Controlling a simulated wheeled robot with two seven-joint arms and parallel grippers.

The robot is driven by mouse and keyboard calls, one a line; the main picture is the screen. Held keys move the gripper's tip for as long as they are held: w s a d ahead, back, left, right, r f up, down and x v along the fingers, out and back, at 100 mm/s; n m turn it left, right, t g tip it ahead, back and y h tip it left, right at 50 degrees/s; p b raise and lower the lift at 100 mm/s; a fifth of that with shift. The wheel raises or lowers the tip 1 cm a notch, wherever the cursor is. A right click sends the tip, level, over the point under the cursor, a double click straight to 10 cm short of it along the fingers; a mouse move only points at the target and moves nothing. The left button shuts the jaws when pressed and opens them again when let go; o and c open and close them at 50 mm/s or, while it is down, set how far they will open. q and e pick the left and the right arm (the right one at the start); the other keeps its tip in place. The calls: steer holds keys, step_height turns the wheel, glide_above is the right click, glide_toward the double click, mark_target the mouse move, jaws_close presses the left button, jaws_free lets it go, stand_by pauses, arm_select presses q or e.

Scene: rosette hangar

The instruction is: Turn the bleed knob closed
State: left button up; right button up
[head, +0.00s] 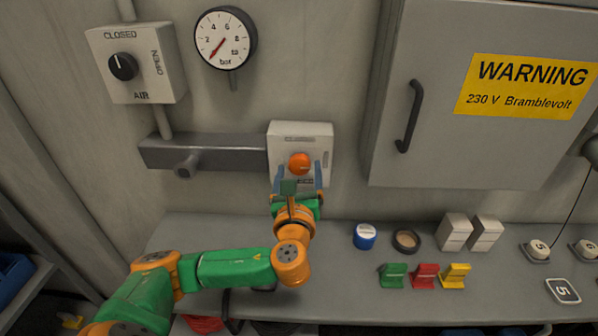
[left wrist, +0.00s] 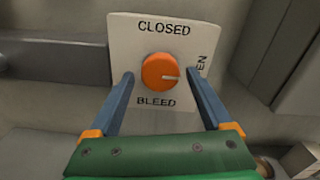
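The orange bleed knob (head: 299,163) sits on a pale box on the wall. In the left wrist view the knob (left wrist: 158,71) has a white mark pointing right, toward the OPEN label (left wrist: 201,66). CLOSED (left wrist: 164,28) is printed above the knob and BLEED below it. My left gripper (head: 298,171) is in front of the box. Its two blue fingers are spread apart, one on each side of the knob, with visible gaps in the left wrist view (left wrist: 160,76). It holds nothing. My right gripper is not in view.
A black AIR knob (head: 123,66) and a pressure gauge (head: 225,39) are at upper left. A grey pipe (head: 205,152) runs into the bleed box. A grey cabinet (head: 430,150) with a handle stands to the right. Several small items line the shelf (head: 340,285) below.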

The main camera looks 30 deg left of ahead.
arm_select(q)
steer(key=shift+s+d, duration=0.1)
steer(key=shift+s, duration=0.05)
steer(key=c, duration=0.4)
steer(key=shift+r, duration=0.1)
steer(key=c, duration=0.7)
steer(key=shift+n, duration=0.3)
steer(key=n, duration=0.3)
steer(key=shift+n, duration=0.4)
steer(key=n, duration=0.4)
steer(key=shift+n, duration=0.3)
steer(key=n+b, duration=0.1)
steer(key=n, duration=0.3)
steer(key=shift+n, duration=2.4)
